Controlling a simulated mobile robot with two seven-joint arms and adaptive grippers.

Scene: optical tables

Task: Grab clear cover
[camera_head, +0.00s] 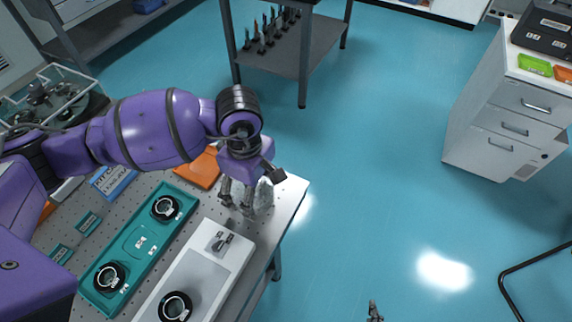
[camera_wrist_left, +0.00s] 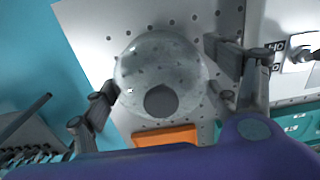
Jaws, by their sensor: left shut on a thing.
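The clear cover (camera_wrist_left: 160,75) is a see-through dome, seen large in the left wrist view between my left gripper's fingers. In the head view the cover (camera_head: 263,195) shows as a pale, glassy shape near the right corner of the perforated table (camera_head: 290,195). My left gripper (camera_head: 238,203) is shut on the cover, with fingers on both sides of it; they also show in the left wrist view (camera_wrist_left: 168,92). A dark round spot shows through the dome. I cannot tell whether the cover touches the table.
A teal tray (camera_head: 140,243) with black ring mounts lies on the table. A white-grey device (camera_head: 205,265) sits just in front of the gripper. An orange tray (camera_head: 199,168) lies behind the arm. Open floor lies right of the table; a drawer cabinet (camera_head: 500,125) stands far right.

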